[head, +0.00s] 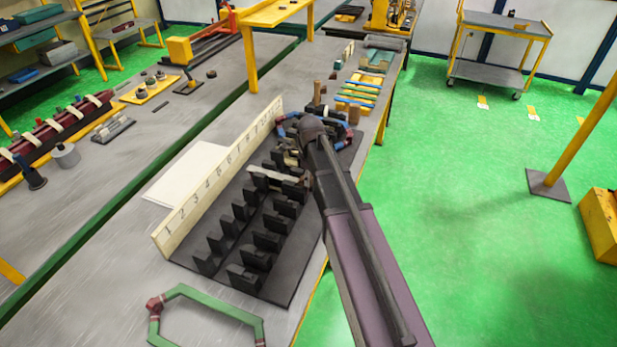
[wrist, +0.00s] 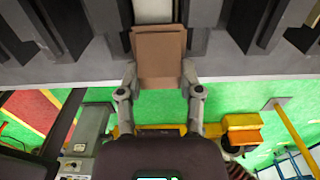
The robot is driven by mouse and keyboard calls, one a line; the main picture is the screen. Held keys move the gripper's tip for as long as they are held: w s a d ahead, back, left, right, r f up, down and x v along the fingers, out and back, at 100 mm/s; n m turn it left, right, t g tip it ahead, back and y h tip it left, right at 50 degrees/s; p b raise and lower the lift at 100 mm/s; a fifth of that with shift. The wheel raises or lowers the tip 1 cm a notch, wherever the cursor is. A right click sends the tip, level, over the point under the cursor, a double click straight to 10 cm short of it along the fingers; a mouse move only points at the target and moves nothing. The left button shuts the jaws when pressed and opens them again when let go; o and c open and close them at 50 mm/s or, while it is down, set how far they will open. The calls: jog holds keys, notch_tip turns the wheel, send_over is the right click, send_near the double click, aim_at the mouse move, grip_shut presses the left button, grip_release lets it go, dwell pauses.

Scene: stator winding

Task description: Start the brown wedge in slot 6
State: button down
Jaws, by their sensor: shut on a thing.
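My gripper (wrist: 159,75) is shut on the brown wedge (wrist: 158,52), which stands between the two fingertips in the wrist view. The wedge's far end is at the mouth of a slot between dark teeth, with a pale strip beyond it. I cannot tell how far it is inside the slot. In the head view the stator block (head: 232,262) has two rows of dark teeth and a pale number strip (head: 205,190) along its left side. My arm hides most of the gripper and the wedge there, so the slot number at the wedge cannot be read.
A green coil (head: 215,305) lies on the bench in front of the block. A blue and red coil (head: 345,138) lies at its far end. Several coloured strips (head: 357,95) lie beyond that. A white sheet (head: 185,172) is left of the strip.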

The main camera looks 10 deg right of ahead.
jog(key=shift+w+a, duration=0.4)
jog(key=shift+a, duration=0.2)
dwell(0.9)
jog(key=shift+c, duration=0.9)
grip_release()
